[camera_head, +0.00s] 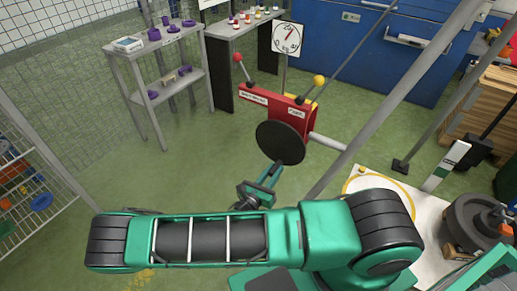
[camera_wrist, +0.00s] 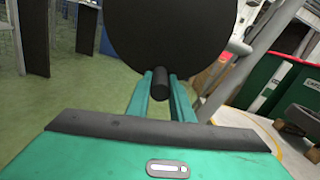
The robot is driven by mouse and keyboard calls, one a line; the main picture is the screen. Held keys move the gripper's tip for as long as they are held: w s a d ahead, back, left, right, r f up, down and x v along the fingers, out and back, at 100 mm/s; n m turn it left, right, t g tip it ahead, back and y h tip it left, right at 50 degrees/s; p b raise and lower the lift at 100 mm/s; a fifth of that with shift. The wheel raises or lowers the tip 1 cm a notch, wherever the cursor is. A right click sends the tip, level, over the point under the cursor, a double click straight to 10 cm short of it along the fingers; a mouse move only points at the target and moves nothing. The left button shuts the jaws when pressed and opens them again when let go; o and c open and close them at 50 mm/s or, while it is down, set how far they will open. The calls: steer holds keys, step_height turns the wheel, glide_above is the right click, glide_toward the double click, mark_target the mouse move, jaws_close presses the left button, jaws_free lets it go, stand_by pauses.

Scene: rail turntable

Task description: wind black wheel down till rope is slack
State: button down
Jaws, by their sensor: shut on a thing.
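The black wheel (camera_head: 279,143) is a flat disc on the front of a red winch box (camera_head: 290,112). It also fills the top of the wrist view (camera_wrist: 172,35). A short black handle (camera_wrist: 160,83) sticks out near its lower edge. My gripper (camera_head: 277,168) is at the bottom of the wheel, and in the wrist view its two green fingers (camera_wrist: 160,90) are closed around the handle. A thin straight line, which looks like the rope (camera_head: 355,48), runs from the winch up to the right. I cannot tell its tension.
A red-knobbed lever (camera_head: 240,62) and a yellow-knobbed lever (camera_head: 316,84) rise from the box. A white dial (camera_head: 287,39) stands behind. A grey post (camera_head: 400,85) slants close on the right. Green floor (camera_head: 180,170) is clear on the left.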

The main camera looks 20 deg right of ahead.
steer(key=shift+s+d+r, duration=0.1)
steer(key=shift+d+r, duration=0.05)
steer(key=shift+r, duration=0.2)
steer(key=shift+s+d+r+n, duration=0.2)
steer(key=shift+s+n, duration=0.1)
steer(key=shift+n, duration=0.3)
steer(key=shift+s+d+r+n, duration=0.1)
steer(key=shift+s+d+n, duration=0.15)
steer(key=shift+n, duration=0.35)
steer(key=shift+s, duration=0.1)
steer(key=shift+s+d+r+n, duration=0.2)
steer(key=shift+s+r+n, duration=0.1)
steer(key=shift+n, duration=0.3)
steer(key=shift+s+d+r+n, duration=0.2)
steer(key=shift+s+n, duration=0.1)
steer(key=shift+n, duration=0.3)
steer(key=shift+s+d+r+n, duration=0.25)
steer(key=shift+s+r+n, duration=0.15)
steer(key=shift+n, duration=0.4)
steer(key=shift+s+d+r+n, duration=0.1)
steer(key=shift+s+r+n, duration=0.05)
steer(key=shift+n, duration=0.25)
